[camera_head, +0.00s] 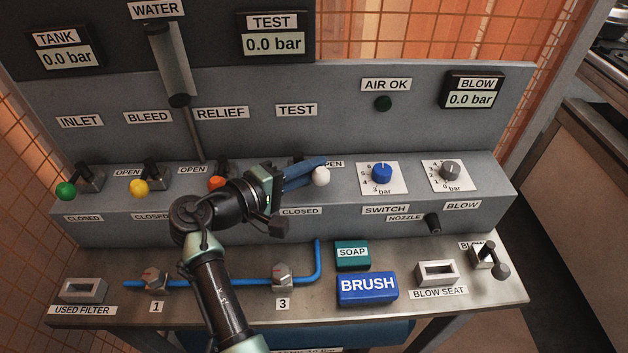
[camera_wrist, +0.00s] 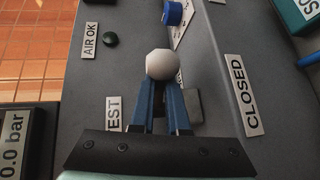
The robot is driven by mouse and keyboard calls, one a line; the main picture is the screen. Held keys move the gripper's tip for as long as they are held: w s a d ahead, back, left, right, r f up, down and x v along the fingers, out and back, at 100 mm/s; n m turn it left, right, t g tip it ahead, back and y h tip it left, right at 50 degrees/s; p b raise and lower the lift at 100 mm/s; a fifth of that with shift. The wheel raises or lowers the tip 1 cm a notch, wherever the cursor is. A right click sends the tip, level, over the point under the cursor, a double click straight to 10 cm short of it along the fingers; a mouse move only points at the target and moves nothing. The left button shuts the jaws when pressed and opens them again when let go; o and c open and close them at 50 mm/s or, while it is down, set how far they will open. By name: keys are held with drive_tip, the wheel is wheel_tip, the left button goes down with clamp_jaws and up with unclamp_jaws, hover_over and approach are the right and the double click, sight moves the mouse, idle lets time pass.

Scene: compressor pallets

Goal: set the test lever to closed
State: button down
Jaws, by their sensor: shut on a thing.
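The test lever has a white ball knob (camera_head: 321,176), which also shows in the wrist view (camera_wrist: 162,65). My gripper (camera_head: 312,175) reaches it from the left, and its blue fingers are shut on the knob, as the wrist view shows. The lever's shaft and base are mostly hidden behind my gripper. The "TEST" label (camera_head: 296,110) is on the back panel above. The test gauge (camera_head: 275,35) reads 0.0 bar.
To the left stand levers with a green knob (camera_head: 65,190), a yellow knob (camera_head: 139,187) and an orange knob (camera_head: 217,183), the last close to my arm. A blue dial (camera_head: 381,173) is just right of the white knob. A grey dial (camera_head: 450,171) is farther right.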

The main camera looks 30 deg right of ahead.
drive_tip(key=shift+s+a+f+m+g+b, duration=0.1)
drive_tip(key=shift+s+f+m+g+b, duration=0.05)
drive_tip(key=shift+m+g+b, duration=0.9)
drive_tip(key=shift+g+h, duration=0.3)
drive_tip(key=shift+g, duration=0.05)
drive_tip(key=shift+s, duration=0.1)
drive_tip(key=c, duration=0.9)
unclamp_jaws()
drive_tip(key=shift+a, duration=0.1)
drive_tip(key=shift+a+r, duration=0.2)
drive_tip(key=shift+a, duration=0.15)
drive_tip(key=v, duration=1.2)
drive_tip(key=shift+s+a+r, duration=0.1)
